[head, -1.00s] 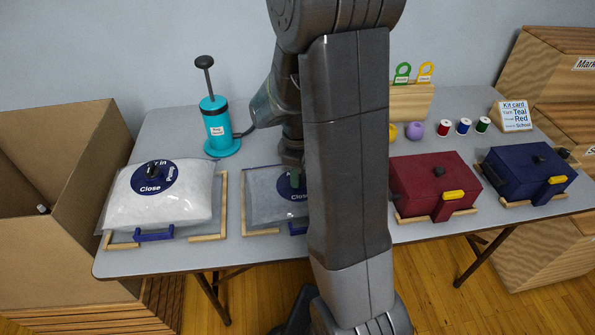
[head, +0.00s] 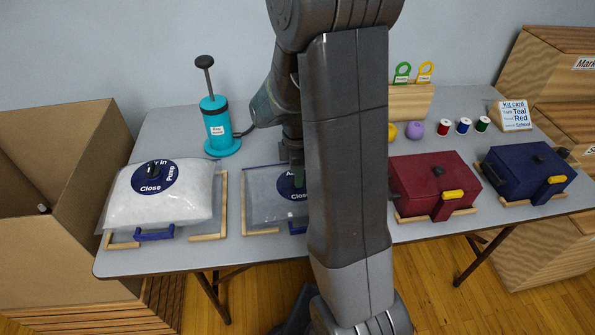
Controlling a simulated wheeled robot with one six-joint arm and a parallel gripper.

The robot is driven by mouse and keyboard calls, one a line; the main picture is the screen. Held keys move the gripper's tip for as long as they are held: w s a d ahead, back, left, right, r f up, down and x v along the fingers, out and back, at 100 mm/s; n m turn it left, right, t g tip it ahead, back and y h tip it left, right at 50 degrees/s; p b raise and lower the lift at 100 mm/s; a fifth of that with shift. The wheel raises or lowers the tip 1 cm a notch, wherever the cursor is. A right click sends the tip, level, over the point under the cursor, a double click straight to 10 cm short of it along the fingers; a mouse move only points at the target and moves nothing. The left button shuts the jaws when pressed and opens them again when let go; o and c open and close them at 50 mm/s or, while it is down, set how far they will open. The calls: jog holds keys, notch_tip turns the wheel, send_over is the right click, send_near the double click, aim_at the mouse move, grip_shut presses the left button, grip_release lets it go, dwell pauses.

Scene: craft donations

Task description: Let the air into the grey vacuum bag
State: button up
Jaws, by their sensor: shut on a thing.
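A flat grey bag (head: 262,200) with a clear cover lies in a wooden-edged place on the table, left of my arm's column. Its dark blue round label (head: 293,192) is partly hidden by my arm; part of "Close" shows. My gripper (head: 297,178) points down at this label and is shut, apparently on the valve knob there. The fingertips and knob are dark and small, so the knob's exact setting cannot be told. A puffed whitish bag (head: 190,205) lies to the left, with a black knob (head: 154,169) on its blue label.
A teal hand pump (head: 217,130) stands behind the bags. Red (head: 425,178) and blue (head: 520,172) boxes, spools and a kit card (head: 515,116) are at the right. A cardboard box (head: 60,150) stands left of the table.

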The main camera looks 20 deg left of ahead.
jog(key=o, duration=1)
notch_tip(320, 180, up, 14)
jog(key=p, duration=0.1)
jog(key=shift+f, duration=3.8)
jog(key=shift+d, duration=0.1)
